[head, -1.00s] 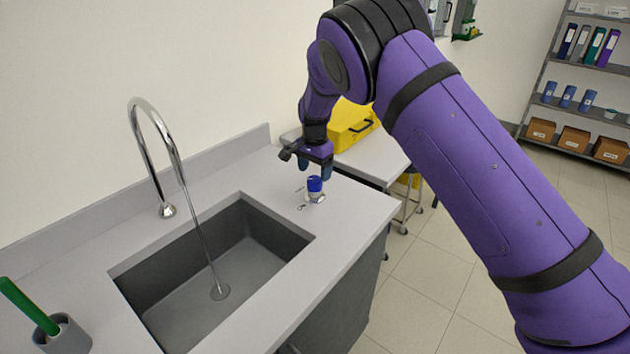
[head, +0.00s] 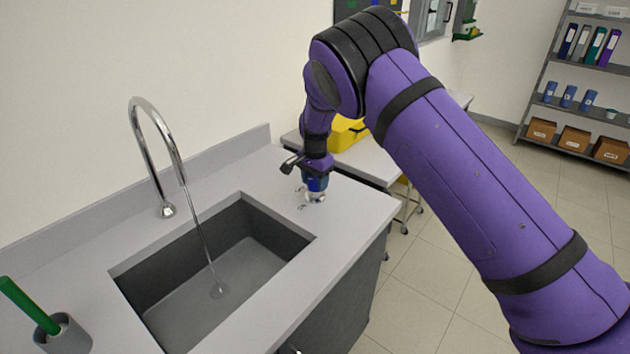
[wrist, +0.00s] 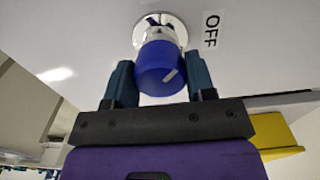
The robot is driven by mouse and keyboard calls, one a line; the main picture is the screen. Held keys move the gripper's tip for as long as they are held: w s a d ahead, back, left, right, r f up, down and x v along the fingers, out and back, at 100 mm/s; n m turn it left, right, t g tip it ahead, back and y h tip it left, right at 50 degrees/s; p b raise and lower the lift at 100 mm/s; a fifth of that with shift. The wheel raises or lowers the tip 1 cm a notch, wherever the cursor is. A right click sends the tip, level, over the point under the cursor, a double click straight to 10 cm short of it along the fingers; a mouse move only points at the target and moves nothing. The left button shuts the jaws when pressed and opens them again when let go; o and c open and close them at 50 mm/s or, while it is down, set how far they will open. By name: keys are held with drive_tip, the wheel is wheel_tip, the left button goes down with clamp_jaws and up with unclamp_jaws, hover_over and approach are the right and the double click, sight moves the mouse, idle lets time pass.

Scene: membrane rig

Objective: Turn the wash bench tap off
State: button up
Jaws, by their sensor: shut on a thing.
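The tap's blue knob (wrist: 160,68) sits on a round chrome base on the bench top. In the wrist view it is between the two teal fingers of my gripper (wrist: 160,82), which is shut on it. A white line marks the knob's face, and an OFF label (wrist: 211,30) is on the bench to its right. In the head view my gripper (head: 314,180) is down over the knob and hides most of it. The curved chrome spout (head: 152,140) stands behind the sink, and a thin stream of water (head: 202,235) falls from it into the basin.
The grey sink basin (head: 170,285) is sunk in the pale bench top (head: 345,215). A green-handled brush in a grey holder (head: 66,338) stands at the front left. A yellow case (head: 346,134) sits on a side table beyond the bench. A shelf unit (head: 570,112) stands far right.

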sight(315, 179)
drive_tip(key=shift+m, duration=0.3)
drive_tip(key=m, duration=0.4)
drive_tip(key=shift+m, duration=2.2)
drive_tip(key=o, duration=0.9)
wheel_tip(315, 179, up, 11)
drive_tip(key=shift+f, duration=0.1)
